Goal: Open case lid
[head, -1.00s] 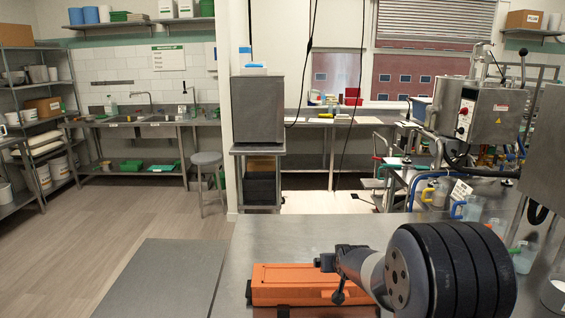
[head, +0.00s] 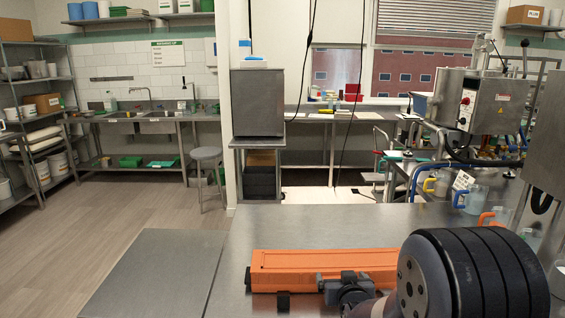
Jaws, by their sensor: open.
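The orange case (head: 295,276) lies on the steel table near the bottom of the head view. Its lid (head: 322,259) looks flat and shut. A dark latch (head: 283,297) shows on its near side. My gripper (head: 328,284) is at the near edge of the case, towards its middle, with its jaws open and nothing seen in them. I cannot tell whether it touches the case. My arm hides the case's near right part.
The steel table top (head: 300,225) behind the case is clear. A lower grey surface (head: 160,270) lies to the left. Jugs (head: 475,199) stand at the right, near the depositor machine (head: 490,100).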

